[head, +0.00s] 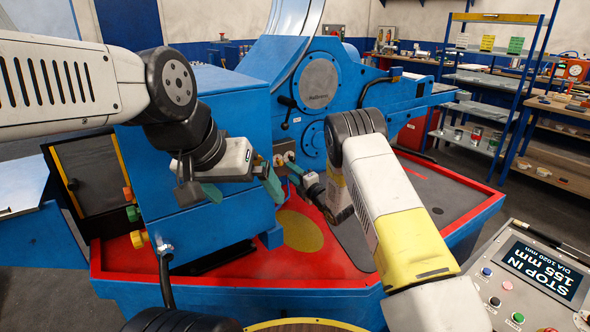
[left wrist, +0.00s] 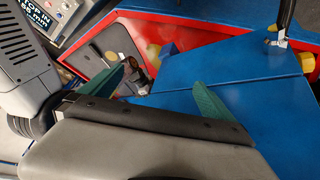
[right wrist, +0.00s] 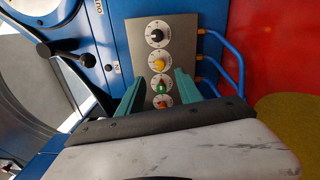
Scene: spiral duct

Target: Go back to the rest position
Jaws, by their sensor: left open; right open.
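My left gripper (head: 240,188) hangs in front of the blue machine cabinet (head: 205,235), its green fingers spread wide. In the left wrist view my left gripper (left wrist: 160,92) is open with nothing between the fingers. My right gripper (head: 292,172) is close to a small knob panel on the machine and partly hidden by its own arm. In the right wrist view my right gripper (right wrist: 158,88) is open in front of the grey knob panel (right wrist: 180,45). The green knob (right wrist: 161,87) shows between its fingers; I cannot tell whether they touch it.
The blue machine (head: 375,95) stands on a red-edged base (head: 330,280). A control box (head: 540,275) with a display reading "STOP IN 155 mm" is at the right front. Blue shelves (head: 490,75) stand at the back right. Blue hoses (right wrist: 215,60) run beside the knob panel.

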